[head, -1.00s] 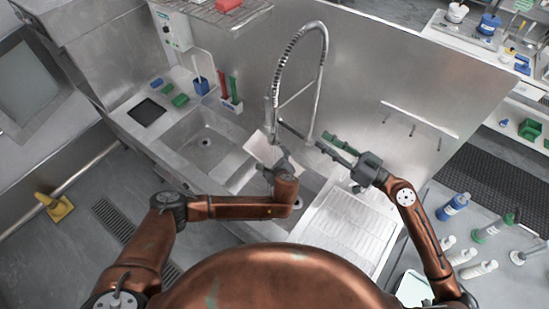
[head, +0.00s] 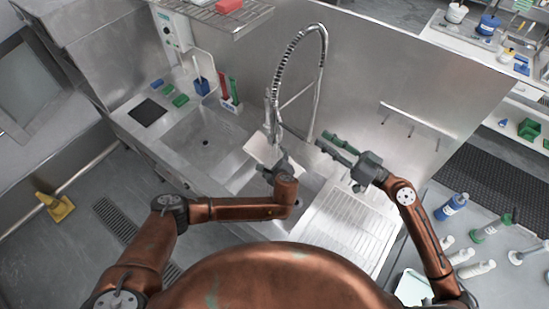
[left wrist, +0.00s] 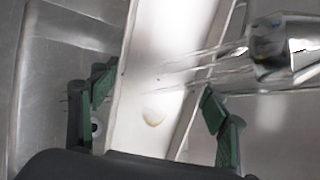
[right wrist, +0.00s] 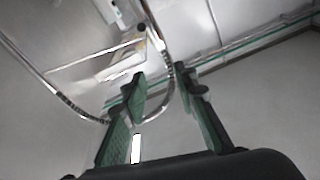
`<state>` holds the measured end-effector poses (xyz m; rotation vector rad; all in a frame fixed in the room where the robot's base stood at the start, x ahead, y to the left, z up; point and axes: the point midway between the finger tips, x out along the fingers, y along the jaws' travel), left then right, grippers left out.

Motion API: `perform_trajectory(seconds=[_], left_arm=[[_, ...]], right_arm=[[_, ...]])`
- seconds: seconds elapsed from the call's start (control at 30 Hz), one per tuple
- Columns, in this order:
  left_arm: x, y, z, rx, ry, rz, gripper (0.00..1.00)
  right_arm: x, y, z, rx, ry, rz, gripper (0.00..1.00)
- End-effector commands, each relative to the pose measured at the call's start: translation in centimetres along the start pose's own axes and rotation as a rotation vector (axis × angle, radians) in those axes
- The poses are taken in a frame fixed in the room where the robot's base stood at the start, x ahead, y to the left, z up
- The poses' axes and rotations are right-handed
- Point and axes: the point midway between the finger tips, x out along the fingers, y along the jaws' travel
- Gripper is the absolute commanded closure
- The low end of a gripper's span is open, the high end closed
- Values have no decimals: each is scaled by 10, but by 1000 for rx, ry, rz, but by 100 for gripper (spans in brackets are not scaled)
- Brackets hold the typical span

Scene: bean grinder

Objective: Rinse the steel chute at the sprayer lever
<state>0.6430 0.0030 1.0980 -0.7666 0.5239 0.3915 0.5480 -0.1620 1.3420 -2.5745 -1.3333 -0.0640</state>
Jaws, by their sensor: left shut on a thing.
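The pale steel chute (head: 261,150) is tilted over the right sink basin, below the sprayer head (head: 270,112). My left gripper (head: 277,168) is shut on the chute, with a green finger on either side of it. In the left wrist view, thin clear streams run from the sprayer nozzle (left wrist: 285,48) onto the chute (left wrist: 150,75). A tan spot (left wrist: 153,117) shows on its face. My right gripper (head: 327,147) is to the right of the sprayer, open and empty, its fingers apart in the right wrist view (right wrist: 160,95). The sprayer lever is too small to make out clearly.
The tall spring hose (head: 290,60) arches above the basin. The left basin (head: 205,140) is empty.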

Motion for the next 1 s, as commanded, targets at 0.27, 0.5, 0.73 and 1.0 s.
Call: perform_trajectory(seconds=[0.27,0.5,0.73,1.0], left_arm=[[0,-1,1,-1,-1,-2,68],[0,-1,1,-1,-1,-2,68],[0,-1,1,-1,-1,-2,68],[0,-1,1,-1,-1,-2,68]], right_arm=[[0,0,0,3,0,0,77],[-1,29,18,252,-28,2,94],[-6,76,56,889,-71,-30,100],[-9,96,84,1603,-115,-147,100]])
